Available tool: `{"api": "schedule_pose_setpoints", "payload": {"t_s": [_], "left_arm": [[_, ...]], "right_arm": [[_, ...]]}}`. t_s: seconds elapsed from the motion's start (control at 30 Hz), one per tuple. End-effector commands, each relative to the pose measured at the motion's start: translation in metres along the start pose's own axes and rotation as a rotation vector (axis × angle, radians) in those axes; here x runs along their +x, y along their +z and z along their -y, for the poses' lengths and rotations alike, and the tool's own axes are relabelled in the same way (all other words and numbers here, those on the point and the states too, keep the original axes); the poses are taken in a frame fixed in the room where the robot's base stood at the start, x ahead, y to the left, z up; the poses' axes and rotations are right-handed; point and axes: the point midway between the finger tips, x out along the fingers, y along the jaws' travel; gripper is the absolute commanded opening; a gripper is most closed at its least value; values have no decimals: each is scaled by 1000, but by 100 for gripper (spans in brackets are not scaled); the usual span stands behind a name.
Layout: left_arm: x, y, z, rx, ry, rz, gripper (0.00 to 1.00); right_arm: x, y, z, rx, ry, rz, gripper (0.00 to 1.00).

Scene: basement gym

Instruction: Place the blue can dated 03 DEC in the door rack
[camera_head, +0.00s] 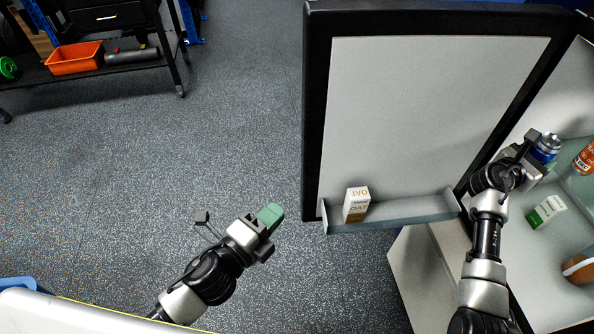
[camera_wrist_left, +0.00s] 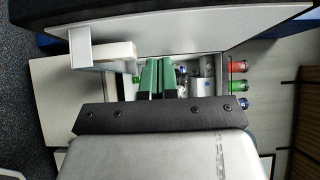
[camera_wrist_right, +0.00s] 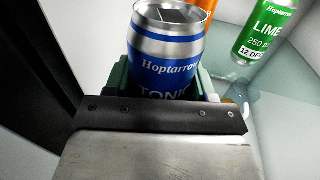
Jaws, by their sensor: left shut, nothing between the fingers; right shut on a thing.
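A blue and silver can (camera_head: 546,148), lettered "Hoptarrow TONIC" in the right wrist view (camera_wrist_right: 166,62), is held in my right gripper (camera_head: 538,158). Its date is not visible. The gripper is inside the fridge, above the shelf and to the right of the open door. The door rack (camera_head: 415,212) is a grey ledge low on the door's inner face. An OAT carton (camera_head: 356,205) stands at its left end; the rest of the visible rack is empty. My left gripper (camera_head: 271,215) is shut and empty over the floor, left of the rack.
On the fridge shelf are a green and white carton (camera_head: 546,211), an orange can (camera_head: 586,158) and a brown round item (camera_head: 579,268). The right wrist view shows a green LIME can (camera_wrist_right: 263,30) dated 12 DEC. An orange bin (camera_head: 75,58) sits far left. Open floor lies left.

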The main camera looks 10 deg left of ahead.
Motion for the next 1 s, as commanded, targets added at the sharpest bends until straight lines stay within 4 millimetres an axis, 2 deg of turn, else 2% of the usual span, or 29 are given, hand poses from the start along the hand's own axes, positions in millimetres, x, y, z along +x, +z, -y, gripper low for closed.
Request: {"api": "schedule_pose_setpoints", "payload": {"t_s": [0.47, 0.53, 0.7, 1.0], "left_arm": [[96, 1, 2, -2, -1, 1, 0], [103, 12, 0, 1, 2, 2, 0], [116, 24, 0, -2, 1, 1, 0], [119, 29, -1, -4, 2, 1, 0]], "right_arm": [[0, 13, 0, 1, 0, 2, 23], [0, 13, 0, 1, 0, 2, 23], [0, 14, 0, 1, 0, 2, 23], [0, 14, 0, 1, 0, 2, 23]]}}
